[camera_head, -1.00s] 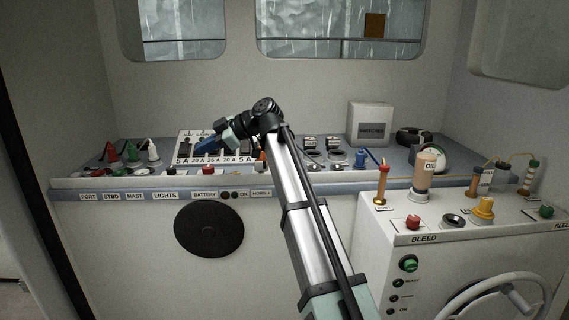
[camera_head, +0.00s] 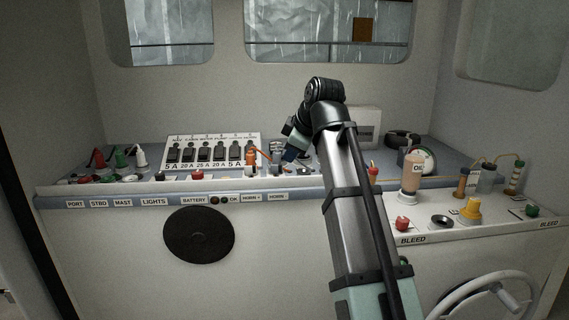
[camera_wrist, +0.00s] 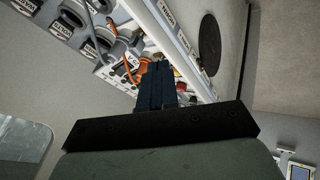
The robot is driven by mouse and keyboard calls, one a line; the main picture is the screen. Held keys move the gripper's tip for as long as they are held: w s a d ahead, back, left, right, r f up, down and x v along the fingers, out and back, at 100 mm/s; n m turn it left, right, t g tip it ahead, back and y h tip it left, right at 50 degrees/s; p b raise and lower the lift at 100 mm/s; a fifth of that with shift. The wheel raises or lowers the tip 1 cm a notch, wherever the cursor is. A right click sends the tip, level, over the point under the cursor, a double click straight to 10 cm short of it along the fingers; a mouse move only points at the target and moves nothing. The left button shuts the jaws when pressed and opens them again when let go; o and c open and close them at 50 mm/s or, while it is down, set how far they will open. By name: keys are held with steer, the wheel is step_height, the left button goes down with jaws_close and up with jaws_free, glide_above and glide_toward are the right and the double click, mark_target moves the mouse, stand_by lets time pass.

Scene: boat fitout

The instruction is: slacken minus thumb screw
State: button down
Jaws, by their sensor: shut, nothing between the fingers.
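My gripper (camera_head: 288,156) is shut and empty, low over the console just right of centre. Its dark blue closed fingers also show in the wrist view (camera_wrist: 156,78). A grey post (camera_head: 276,160), above the label that seems to read HORN -, stands just left of the fingertips; it may be the minus thumb screw, but it is too small to be sure. I cannot tell whether the fingers touch it. An orange terminal (camera_head: 251,158) with an orange wire stands to its left, above the HORN + label (camera_head: 251,198). The orange terminal (camera_wrist: 143,66) appears close beyond the fingertips in the wrist view.
A breaker panel (camera_head: 211,152) stands at the left of the terminals. Red, green and white capped levers (camera_head: 121,157) are farther left. A white box (camera_head: 365,126) stands behind my arm.

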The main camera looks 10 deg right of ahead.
mark_target(278, 170)
steer(key=x, duration=0.3)
steer(key=w+x, duration=0.1)
steer(key=x, duration=0.3)
steer(key=w+d+r+x, duration=0.1)
steer(key=x, duration=0.3)
steer(key=shift+w+d, duration=0.15)
steer(key=shift+w, duration=0.45)
steer(key=shift+w+n, duration=0.1)
steer(key=shift+n, duration=0.2)
steer(key=shift+w+d+n+g+y, duration=0.15)
steer(key=shift+w+n+g+y, duration=0.15)
steer(key=shift+n, duration=0.25)
steer(key=shift+w+d+n+g+y, duration=0.2)
steer(key=shift+n+y, duration=0.2)
steer(key=shift+n, duration=0.15)
steer(key=shift+w+r+n+g+y, duration=0.1)
steer(key=shift+n+g+y, duration=0.3)
steer(key=shift+n, duration=0.5)
steer(key=shift+a, duration=0.1)
